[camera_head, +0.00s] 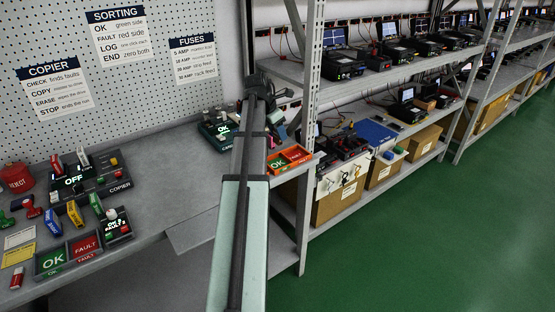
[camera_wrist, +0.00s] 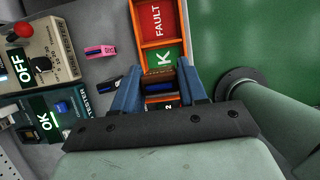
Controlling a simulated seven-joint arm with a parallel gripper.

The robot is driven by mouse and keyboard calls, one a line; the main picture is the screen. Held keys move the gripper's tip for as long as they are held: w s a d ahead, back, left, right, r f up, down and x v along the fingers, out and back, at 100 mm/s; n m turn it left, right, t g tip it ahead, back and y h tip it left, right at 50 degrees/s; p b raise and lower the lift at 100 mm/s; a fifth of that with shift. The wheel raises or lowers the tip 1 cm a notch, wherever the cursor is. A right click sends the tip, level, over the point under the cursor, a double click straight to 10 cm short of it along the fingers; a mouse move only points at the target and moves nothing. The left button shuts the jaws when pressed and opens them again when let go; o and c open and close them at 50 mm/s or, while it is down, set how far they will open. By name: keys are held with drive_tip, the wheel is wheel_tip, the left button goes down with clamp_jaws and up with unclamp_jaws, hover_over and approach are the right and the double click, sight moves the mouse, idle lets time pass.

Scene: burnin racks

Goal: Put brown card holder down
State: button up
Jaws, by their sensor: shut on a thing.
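In the wrist view my gripper (camera_wrist: 160,70) has its two blue fingers on either side of a small brown and dark thing (camera_wrist: 160,100), apparently the brown card holder, with a partly covered "2" label below it. The fingers are shut on it. Just beyond the fingertips lies an orange-rimmed tray (camera_wrist: 137,40) with a red FAULT half and a green OK half. The tray also shows in the head view (camera_head: 289,160). There my gripper (camera_head: 262,90) is at the far end of the arm, and the held thing cannot be made out.
A tester (camera_wrist: 45,122) showing OK and a beige device (camera_wrist: 40,58) showing OFF stand left of the gripper. A pink piece (camera_wrist: 100,50) and a dark blue piece (camera_wrist: 106,84) lie nearby. The bench (camera_head: 165,165) has bare surface at its middle; a metal shelf post (camera_head: 307,130) stands close right.

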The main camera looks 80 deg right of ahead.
drive_tip(key=shift+f, duration=4.6)
drive_tip(key=o, duration=1.1)
drive_tip(key=shift+f, duration=0.1)
drive_tip(key=v, duration=1.2)
